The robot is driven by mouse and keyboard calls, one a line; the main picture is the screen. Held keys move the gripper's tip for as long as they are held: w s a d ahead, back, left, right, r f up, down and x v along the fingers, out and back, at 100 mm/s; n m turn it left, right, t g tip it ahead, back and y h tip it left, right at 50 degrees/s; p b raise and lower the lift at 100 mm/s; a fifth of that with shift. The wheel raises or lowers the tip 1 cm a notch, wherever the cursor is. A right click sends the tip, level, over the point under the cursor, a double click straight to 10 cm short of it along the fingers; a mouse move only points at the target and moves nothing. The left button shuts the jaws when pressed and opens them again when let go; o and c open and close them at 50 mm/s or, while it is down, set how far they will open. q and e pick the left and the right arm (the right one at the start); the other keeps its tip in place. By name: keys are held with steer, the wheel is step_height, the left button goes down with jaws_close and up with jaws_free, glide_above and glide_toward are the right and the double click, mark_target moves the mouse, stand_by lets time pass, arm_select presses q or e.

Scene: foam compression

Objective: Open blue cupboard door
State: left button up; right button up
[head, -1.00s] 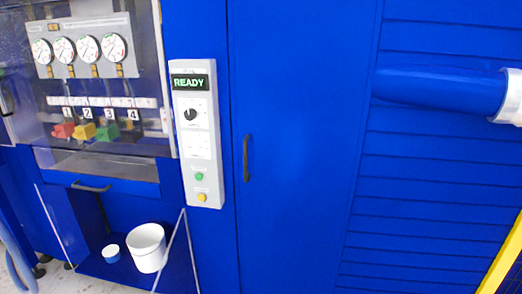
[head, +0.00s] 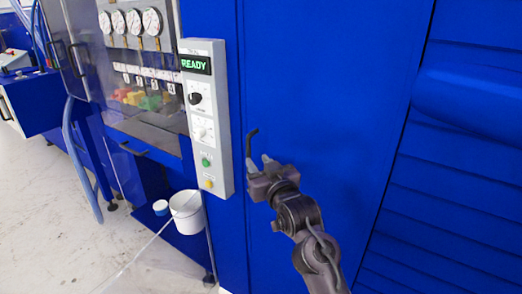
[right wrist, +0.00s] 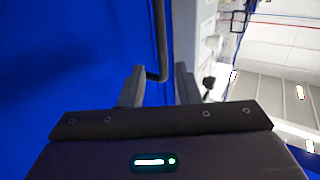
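The blue cupboard door (head: 335,90) is a tall flat panel in the head view, and it looks shut. Its dark bar handle (head: 251,140) stands upright near the door's left edge. My right gripper (head: 258,162) is at the lower end of the handle. In the right wrist view the right gripper (right wrist: 160,70) has its two fingers apart, with the lower end of the handle (right wrist: 159,35) between them. I cannot tell whether a finger touches it. My left gripper is not in view.
A grey control panel (head: 209,120) reading READY juts out just left of the handle. Further left are pressure gauges (head: 128,21) behind a clear window, and a white bucket (head: 187,212) low down. Blue slatted panelling (head: 460,150) is on the right. Open floor (head: 50,220) lies at the left.

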mark_target(249, 153)
steer(key=p+x, duration=0.1)
steer(key=x, duration=0.6)
steer(key=shift+a+f, duration=0.15)
steer(key=shift+a, duration=0.1)
jaws_close()
